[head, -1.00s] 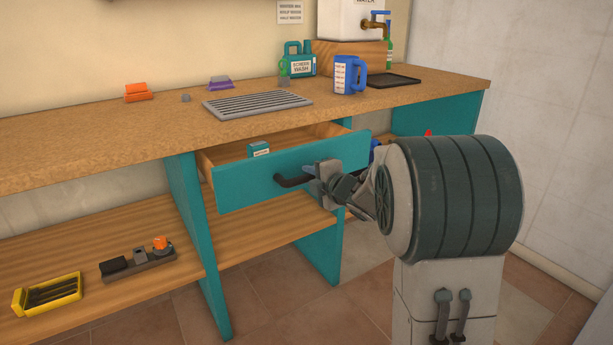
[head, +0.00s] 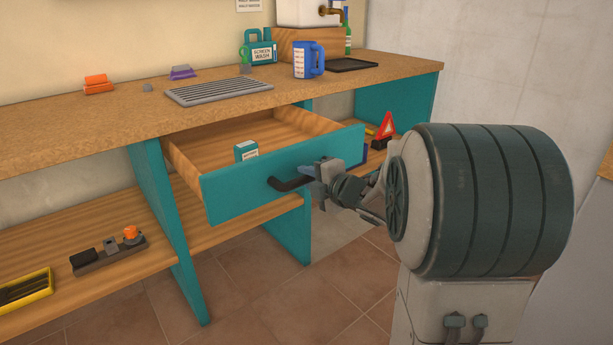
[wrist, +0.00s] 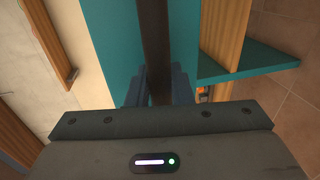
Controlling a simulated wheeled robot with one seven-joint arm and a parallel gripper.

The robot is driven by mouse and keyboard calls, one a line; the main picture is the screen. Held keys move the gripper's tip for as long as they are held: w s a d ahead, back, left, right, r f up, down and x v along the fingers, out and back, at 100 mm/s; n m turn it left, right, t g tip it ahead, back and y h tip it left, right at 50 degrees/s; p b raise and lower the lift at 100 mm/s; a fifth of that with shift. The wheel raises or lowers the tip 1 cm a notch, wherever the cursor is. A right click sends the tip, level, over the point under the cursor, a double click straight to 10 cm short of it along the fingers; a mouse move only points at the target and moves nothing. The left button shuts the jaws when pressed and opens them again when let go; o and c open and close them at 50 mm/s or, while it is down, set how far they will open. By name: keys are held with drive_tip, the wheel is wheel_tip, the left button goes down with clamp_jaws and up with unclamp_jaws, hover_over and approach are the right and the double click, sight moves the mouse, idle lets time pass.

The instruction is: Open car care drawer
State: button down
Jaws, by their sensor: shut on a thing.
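The teal-fronted drawer (head: 235,192) under the bench is pulled out, and its wooden inside shows in the head view. A small teal and white box (head: 246,151) stands inside it, near the front panel. My gripper (head: 312,173) is shut on the dark drawer handle (head: 285,184), at the handle's right part. In the wrist view the dark handle bar (wrist: 156,60) runs between the two fingers of my gripper (wrist: 158,90), with the teal drawer front (wrist: 118,50) behind it.
The benchtop (head: 130,118) holds a grey grille (head: 218,91), a blue jug (head: 308,59), a screen wash container (head: 262,50) and a black tray (head: 351,65). A lower shelf (head: 60,240) carries a yellow tray (head: 27,289). A red warning triangle (head: 387,126) stands right of the drawer. The tiled floor in front is clear.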

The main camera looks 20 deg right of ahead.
drive_tip(key=c, duration=1.3)
unclamp_jaws()
drive_tip(key=p+v, duration=0.4)
drive_tip(key=v, duration=1)
drive_tip(key=shift+w, duration=0.1)
